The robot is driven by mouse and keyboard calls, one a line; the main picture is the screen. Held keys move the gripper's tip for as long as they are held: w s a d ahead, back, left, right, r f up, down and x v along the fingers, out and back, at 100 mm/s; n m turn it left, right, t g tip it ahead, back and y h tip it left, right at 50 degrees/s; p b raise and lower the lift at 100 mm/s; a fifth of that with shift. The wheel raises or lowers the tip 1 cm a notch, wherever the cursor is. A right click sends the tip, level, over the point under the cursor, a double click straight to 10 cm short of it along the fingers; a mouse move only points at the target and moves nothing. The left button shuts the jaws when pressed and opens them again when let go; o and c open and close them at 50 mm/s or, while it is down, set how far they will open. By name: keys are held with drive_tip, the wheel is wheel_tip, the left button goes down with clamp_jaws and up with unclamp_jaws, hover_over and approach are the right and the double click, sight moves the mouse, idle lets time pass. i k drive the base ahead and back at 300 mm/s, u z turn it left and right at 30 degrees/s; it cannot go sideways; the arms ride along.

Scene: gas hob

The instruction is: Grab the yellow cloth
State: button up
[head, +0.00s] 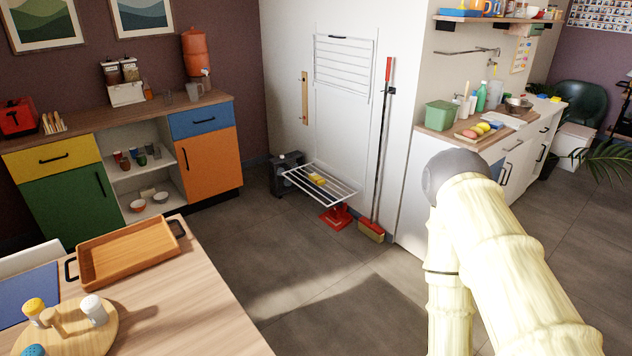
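A small yellow item, which looks like the yellow cloth (317,180), lies on the white wire drying rack (328,192) folded out low from the white door or panel in the middle of the head view. It is small in the picture, so its folds cannot be made out. My pale yellow arm fills the lower right, bent at a dark grey joint. My gripper is not in view, and the arm links shown are well apart from the rack.
A wooden table with a tray (128,252) is at the lower left. A coloured cabinet (208,165) stands behind it. A red broom (371,230) leans right of the rack. A counter (437,134) is further right. Grey floor (300,265) before the rack is clear.

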sight(315, 178)
drive_tip(key=z, duration=0.85)
drive_tip(key=i, duration=2.75)
drive_tip(key=u, duration=2.6)
drive_tip(key=i, duration=3.3)
drive_tip(key=z, duration=0.4)
